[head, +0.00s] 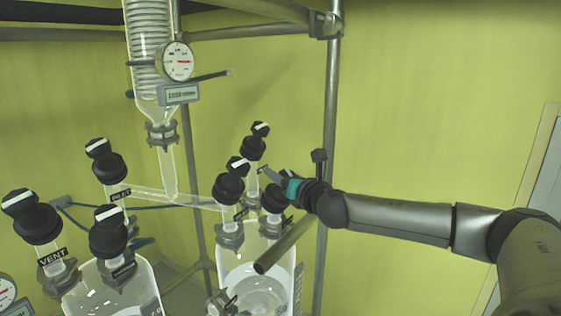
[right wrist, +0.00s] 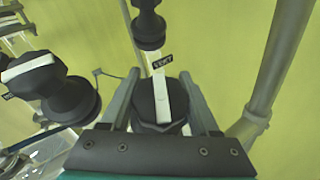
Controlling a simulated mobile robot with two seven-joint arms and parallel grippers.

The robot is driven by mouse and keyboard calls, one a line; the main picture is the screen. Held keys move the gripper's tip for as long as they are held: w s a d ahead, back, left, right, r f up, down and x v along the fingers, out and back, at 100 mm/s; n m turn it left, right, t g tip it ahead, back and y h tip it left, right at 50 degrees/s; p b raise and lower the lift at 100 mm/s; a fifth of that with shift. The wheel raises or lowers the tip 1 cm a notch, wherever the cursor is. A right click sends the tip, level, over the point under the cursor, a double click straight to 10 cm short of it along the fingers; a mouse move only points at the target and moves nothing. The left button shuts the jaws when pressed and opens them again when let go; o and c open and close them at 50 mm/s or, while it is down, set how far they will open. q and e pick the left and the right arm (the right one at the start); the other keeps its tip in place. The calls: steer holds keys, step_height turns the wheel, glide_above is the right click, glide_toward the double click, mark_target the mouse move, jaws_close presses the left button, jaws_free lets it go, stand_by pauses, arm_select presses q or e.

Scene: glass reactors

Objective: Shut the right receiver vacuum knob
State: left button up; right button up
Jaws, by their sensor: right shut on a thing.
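The right receiver (head: 240,265) is a clear glass vessel with several black knobs on top. The right receiver vacuum knob (head: 273,198) is the black one at the right, partly covered by my right gripper (head: 277,180); I cannot read its label. The gripper reaches in from the right and is shut on this knob. My left gripper is not in view.
The right receiver's vent knob (head: 252,148) stands just behind, and another knob (head: 228,188) stands close at left. A vertical metal post (head: 331,110) rises near my right wrist. The left receiver (head: 110,290) and its knobs stand at lower left. A glass condenser (head: 150,60) hangs above.

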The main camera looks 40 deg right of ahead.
steer(key=m+g+h, duration=0.1)
steer(key=m, duration=0.1)
steer(key=m+g+h, duration=0.3)
steer(key=m, duration=0.1)
steer(key=shift+s+d+f+m+h+p, duration=0.2)
steer(key=shift+s+d+m+h+p, duration=0.05)
steer(key=shift+d+m+h+p, duration=0.15)
steer(key=m+g, duration=0.2)
steer(key=m+g+h, duration=0.1)
steer(key=m+g, duration=0.1)
steer(key=s+m+g+h, duration=0.1)
steer(key=m+g, duration=0.1)
steer(key=shift+s+d+f+m+g, duration=0.1)
steer(key=shift+d+f+m+g, duration=0.2)
steer(key=shift+d+f+g, duration=0.1)
steer(key=o, duration=1.4)
